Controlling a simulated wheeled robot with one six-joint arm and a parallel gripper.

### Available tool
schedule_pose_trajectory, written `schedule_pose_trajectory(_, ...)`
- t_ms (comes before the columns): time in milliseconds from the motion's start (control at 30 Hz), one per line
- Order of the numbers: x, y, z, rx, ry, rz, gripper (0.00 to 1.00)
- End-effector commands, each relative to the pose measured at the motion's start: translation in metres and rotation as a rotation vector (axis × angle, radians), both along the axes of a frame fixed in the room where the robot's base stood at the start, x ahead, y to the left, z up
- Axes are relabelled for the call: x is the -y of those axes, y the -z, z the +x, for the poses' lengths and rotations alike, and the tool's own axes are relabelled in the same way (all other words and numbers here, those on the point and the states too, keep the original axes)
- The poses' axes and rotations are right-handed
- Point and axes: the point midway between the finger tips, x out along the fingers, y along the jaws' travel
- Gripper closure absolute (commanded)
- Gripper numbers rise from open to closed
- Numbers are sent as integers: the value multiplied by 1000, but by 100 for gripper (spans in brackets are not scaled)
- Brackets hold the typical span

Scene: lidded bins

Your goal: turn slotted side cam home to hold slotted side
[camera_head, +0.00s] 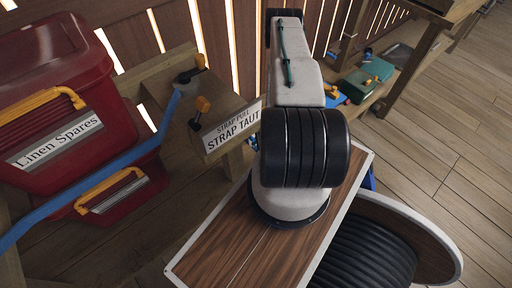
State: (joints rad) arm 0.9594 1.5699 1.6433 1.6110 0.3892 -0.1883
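A wooden block (160,92) on the bench bears a white sign reading "STRAP PULL" and "STRAP TAUT" (234,130). Two small black fittings with orange ends stand on it: a rear one (190,74) beside the end of a blue strap, and a front one (198,115) near the sign. I cannot tell which is the slotted side cam, and no slot is clear at this size. The blue strap (95,180) runs from the lower left up to the block. My arm stands right of the sign; my gripper's fingers do not show.
Two stacked dark red lidded bins with orange handles, the upper labelled "Linen Spares" (55,141), stand at left behind the strap. A green case (368,78) and blue items lie on a bench at upper right. A slatted fence closes the back. The right floor is clear.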

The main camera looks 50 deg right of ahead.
Motion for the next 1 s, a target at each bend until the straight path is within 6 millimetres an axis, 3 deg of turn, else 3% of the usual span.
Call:
schedule_pose_trajectory(100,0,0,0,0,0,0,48)
schedule_pose_trajectory(267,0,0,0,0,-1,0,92)
schedule_pose_trajectory(633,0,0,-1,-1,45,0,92)
schedule_pose_trajectory(1000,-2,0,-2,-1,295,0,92)
